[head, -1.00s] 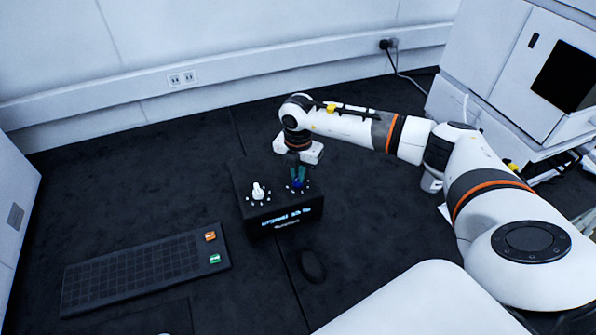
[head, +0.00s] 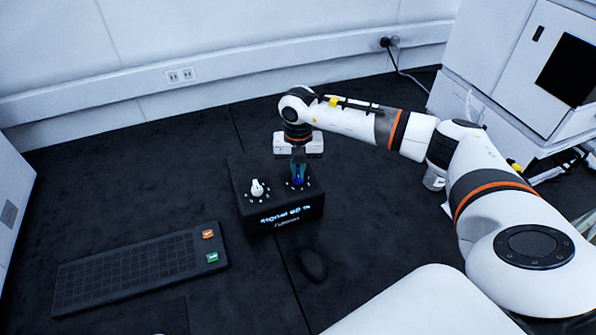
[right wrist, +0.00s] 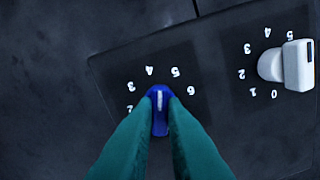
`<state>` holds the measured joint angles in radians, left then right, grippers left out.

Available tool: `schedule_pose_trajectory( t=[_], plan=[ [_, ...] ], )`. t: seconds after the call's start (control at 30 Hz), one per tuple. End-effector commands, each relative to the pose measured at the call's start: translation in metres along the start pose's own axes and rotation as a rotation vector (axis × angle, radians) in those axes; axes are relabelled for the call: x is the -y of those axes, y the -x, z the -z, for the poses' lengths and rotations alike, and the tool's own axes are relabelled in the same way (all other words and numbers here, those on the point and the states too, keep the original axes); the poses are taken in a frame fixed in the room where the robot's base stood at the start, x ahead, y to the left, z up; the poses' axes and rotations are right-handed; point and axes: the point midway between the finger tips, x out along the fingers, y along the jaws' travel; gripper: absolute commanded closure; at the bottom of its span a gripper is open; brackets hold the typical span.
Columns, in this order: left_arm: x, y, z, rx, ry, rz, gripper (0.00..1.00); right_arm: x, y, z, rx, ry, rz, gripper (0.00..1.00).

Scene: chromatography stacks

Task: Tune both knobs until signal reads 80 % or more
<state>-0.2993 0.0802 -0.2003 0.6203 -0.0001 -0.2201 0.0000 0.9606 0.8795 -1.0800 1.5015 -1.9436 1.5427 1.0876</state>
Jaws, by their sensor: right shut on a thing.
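A black box (head: 236,193) carries two knobs on its top, each ringed by printed numbers. My right gripper (head: 298,172) comes down from above, shut on the blue knob (head: 298,183), the right one in the head view. In the right wrist view its teal fingers (right wrist: 160,118) close on both sides of the blue knob (right wrist: 160,97), whose white line points up, between 4 and 5. The white knob (head: 257,188) stands free at left; it also shows in the right wrist view (right wrist: 290,66). The front display (head: 286,215) seems to read "Signal 60 %". My left gripper is out of view.
A dark keypad (head: 135,265) with an orange and a green key lies left of the box. A dark mouse (head: 313,265) lies in front. A white instrument (head: 500,65) stands at right. The dark table is clear behind the box.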

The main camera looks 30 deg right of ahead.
Motion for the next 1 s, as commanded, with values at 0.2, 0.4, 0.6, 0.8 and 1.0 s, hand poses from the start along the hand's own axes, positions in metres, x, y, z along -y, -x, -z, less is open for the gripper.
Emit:
schedule_pose_trajectory(
  t=[0.2,0.4,0.6,0.8,1.0],
  plan=[
    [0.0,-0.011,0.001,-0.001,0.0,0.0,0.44,0.0,0.0,0.001,-0.002,0.155,0.002,1.0],
    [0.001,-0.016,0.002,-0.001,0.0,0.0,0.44,0.0,0.001,0.001,-0.003,0.255,0.002,1.0],
    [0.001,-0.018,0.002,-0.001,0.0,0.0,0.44,0.0,0.001,0.001,-0.003,0.305,0.001,1.0],
    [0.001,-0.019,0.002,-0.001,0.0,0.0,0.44,0.0,0.002,0.001,-0.003,0.32,0.001,1.0],
    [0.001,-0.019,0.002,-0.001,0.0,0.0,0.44,0.0,0.002,0.001,-0.003,0.32,0.001,1.0]
  ],
)
